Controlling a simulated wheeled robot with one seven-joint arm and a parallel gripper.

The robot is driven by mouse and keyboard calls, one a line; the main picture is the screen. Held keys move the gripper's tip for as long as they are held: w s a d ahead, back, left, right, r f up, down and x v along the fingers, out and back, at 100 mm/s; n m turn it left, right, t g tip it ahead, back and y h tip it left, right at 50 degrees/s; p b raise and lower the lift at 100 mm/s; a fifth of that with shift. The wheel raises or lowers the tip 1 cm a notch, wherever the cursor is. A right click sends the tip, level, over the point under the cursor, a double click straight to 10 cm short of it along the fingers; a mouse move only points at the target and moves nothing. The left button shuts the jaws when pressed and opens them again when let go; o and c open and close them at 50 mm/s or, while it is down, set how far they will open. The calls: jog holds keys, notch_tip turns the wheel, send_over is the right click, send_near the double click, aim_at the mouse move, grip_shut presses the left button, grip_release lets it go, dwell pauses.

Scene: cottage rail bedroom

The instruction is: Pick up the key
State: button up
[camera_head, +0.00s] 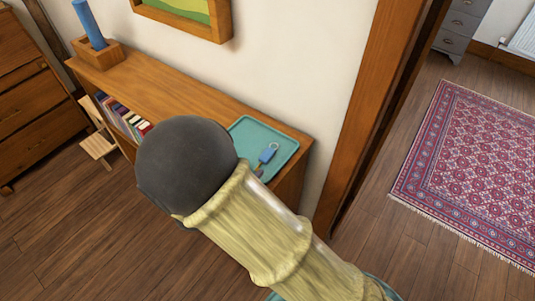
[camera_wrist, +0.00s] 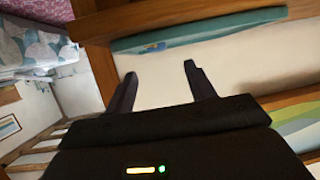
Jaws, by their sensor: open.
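The key (camera_head: 267,156), with a blue tag and a pale ring, lies on a teal tray (camera_head: 246,128) at the right end of the wooden shelf unit. My arm covers the tray's lower left part in the head view. The tray (camera_wrist: 235,24) also shows near the top of the wrist view, with a small pale and blue shape on it that may be the key. My gripper (camera_wrist: 160,70) is open, with nothing between its two fingers. Its fingertips appear short of the tray and apart from it.
The shelf unit (camera_head: 185,89) stands against a white wall, with books (camera_head: 122,115) inside and a wooden holder with a blue cylinder (camera_head: 88,24) on top. A door frame (camera_head: 372,110) is close right of the tray. A red rug (camera_head: 470,165) lies beyond.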

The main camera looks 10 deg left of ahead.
aim_at(265, 156)
jog(key=shift+x, duration=1.5)
jog(key=shift+w, duration=0.1)
jog(key=p+x, duration=0.1)
jog(key=x, duration=0.4)
jog(key=shift+d+p, duration=0.2)
jog(key=shift+p, duration=0.1)
jog(key=c, duration=1)
jog(key=shift+c, duration=0.2)
